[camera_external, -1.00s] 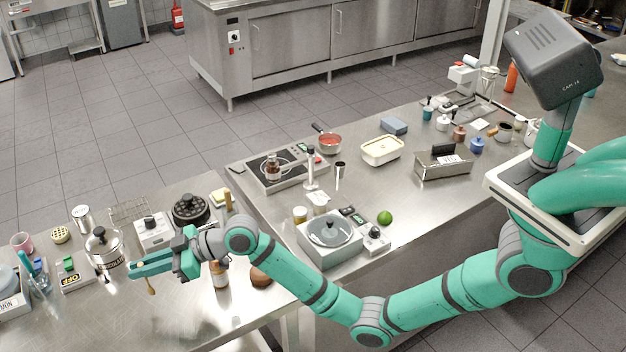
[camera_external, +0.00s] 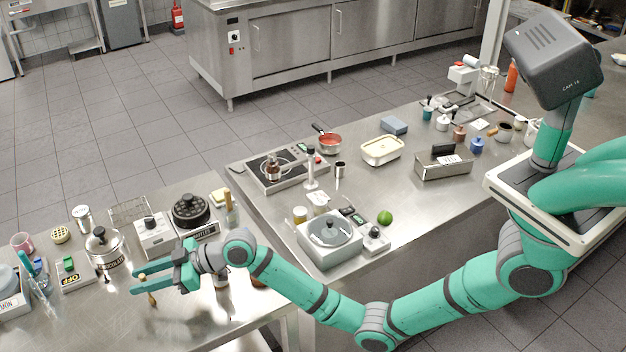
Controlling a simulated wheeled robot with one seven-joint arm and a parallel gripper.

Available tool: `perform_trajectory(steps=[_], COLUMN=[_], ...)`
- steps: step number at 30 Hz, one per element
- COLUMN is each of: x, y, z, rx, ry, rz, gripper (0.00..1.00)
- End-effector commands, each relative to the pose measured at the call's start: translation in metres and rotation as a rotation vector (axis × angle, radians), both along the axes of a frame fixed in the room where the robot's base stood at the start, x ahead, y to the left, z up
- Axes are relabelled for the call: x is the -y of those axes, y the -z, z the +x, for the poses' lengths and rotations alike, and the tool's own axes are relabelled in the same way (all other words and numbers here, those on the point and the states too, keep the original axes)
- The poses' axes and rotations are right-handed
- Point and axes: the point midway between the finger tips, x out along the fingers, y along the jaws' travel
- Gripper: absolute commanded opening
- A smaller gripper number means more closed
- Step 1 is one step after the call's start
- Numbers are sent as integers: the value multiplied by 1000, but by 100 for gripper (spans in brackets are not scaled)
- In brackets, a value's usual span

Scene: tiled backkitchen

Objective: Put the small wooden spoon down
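The small wooden spoon (camera_external: 152,299) hangs below my gripper (camera_external: 138,281), with its bowl end down. My gripper is at the left, over the front part of the left steel counter (camera_external: 120,325), pointing left. Its two green fingers lie close together and appear shut on the spoon's handle, most of which they hide. The spoon's bowl is just above or at the counter top; I cannot tell whether it touches.
A bottle (camera_external: 221,277) stands right under my wrist. The counter front is clear.

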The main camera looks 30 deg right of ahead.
Motion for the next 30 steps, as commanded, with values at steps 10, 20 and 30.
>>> perform_trajectory(steps=[10,20,30], x=[2,54,99], y=[-5,-21,-37], z=[0,-20,-40], rx=[1,2,2], ry=[1,4,2], rz=[2,1,1], gripper=[30,30,30])
